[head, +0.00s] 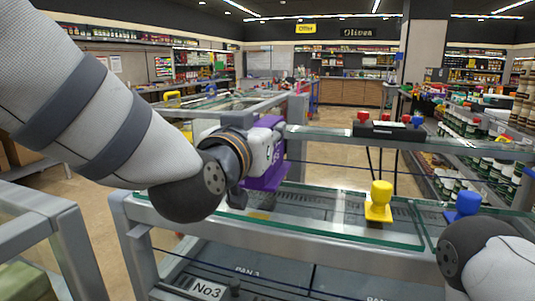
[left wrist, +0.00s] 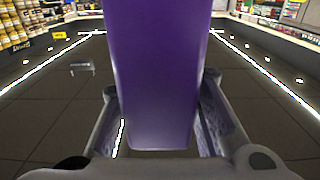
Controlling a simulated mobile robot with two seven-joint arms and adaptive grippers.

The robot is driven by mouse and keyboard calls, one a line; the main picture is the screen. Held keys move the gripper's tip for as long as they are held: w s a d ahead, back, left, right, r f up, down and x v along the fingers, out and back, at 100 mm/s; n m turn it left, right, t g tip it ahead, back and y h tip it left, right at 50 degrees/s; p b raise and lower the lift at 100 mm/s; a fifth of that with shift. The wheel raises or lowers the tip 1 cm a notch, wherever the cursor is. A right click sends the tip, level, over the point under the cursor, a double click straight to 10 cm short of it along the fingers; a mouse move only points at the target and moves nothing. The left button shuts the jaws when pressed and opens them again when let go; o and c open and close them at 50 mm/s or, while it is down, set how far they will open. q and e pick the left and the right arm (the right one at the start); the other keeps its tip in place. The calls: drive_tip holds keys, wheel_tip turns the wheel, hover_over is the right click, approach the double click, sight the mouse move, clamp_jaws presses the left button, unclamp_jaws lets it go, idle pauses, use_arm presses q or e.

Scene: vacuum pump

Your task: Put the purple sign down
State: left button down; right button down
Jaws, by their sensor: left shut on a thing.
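The purple sign (head: 268,150) is upright in the left part of the head view, with a wide purple foot below. My left gripper (head: 250,160) is shut on it from the left. In the left wrist view the purple sign (left wrist: 160,85) fills the middle between the two fingers of my left gripper (left wrist: 161,105). The sign is over the glass-topped counter (head: 330,227); I cannot tell whether its foot touches the counter. My arm hides part of the sign's left side. My right gripper is out of view; only part of the right arm shows at lower right.
A yellow piece (head: 379,203) stands on the glass counter right of the sign, and a blue piece (head: 463,206) is farther right. A dark strip with red and blue knobs (head: 390,128) sits on the rail behind. The glass between sign and yellow piece looks clear.

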sight(270, 182)
use_arm(q)
drive_tip(key=f, duration=0.2)
drive_tip(key=w+f, duration=0.1)
drive_tip(key=f, duration=0.1)
drive_tip(key=shift+w+d, duration=0.1)
drive_tip(key=shift+d, duration=0.1)
drive_tip(key=shift+f, duration=0.2)
drive_tip(key=shift+f, duration=0.15)
drive_tip(key=c, duration=1.2)
unclamp_jaws()
